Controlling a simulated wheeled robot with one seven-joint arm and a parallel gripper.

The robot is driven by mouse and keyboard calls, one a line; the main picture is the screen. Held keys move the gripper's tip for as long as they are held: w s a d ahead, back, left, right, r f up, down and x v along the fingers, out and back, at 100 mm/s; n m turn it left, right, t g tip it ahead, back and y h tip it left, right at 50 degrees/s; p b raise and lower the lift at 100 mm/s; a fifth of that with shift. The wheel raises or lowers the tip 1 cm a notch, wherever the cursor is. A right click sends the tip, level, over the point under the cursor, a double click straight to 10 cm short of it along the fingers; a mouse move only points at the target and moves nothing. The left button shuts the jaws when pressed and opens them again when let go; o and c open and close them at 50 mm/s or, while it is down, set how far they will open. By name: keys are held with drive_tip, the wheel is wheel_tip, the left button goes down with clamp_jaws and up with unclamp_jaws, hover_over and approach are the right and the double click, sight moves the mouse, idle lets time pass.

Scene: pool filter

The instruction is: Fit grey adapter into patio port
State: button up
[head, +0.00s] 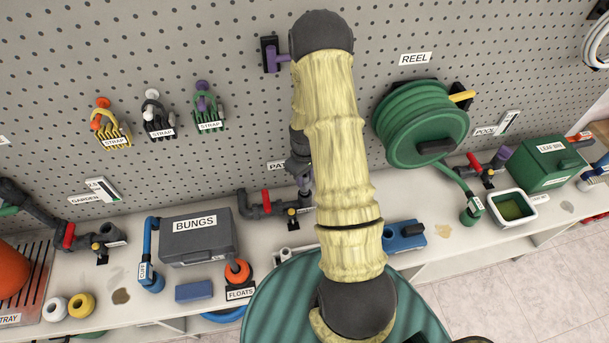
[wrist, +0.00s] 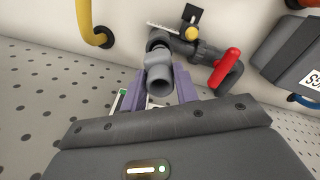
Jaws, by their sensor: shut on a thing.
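The grey adapter (wrist: 159,74) is a short grey tube, held between the purple fingers of my gripper (wrist: 161,85) in the wrist view. Its far end lines up closely with the dark open end of the patio port (wrist: 157,42). I cannot tell whether the two touch or the adapter has entered. In the head view, the patio pipework (head: 262,211) with a red lever runs along the wall at the counter's back. My arm covers part of the PATIO sign (head: 276,166) and most of the port area.
A grey BUNGS case (head: 198,238) stands left of the pipework, with an orange float ring (head: 237,271) in front. A blue box (head: 404,236) lies to the right. A green reel (head: 421,123) hangs on the pegboard. A yellow hooked pipe (wrist: 90,30) shows in the wrist view.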

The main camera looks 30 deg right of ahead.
sight(304, 184)
drive_tip(key=shift+f+b, duration=1.65)
drive_tip(key=shift+f, duration=0.7)
drive_tip(key=o, duration=1.1)
drive_tip(key=shift+o, duration=0.2)
drive_tip(key=shift+r+p, duration=1.85)
drive_tip(key=shift+r, duration=0.75)
wheel_tip(304, 184, up, 17)
drive_tip(key=b, duration=0.3)
drive_tip(key=shift+r, duration=0.2)
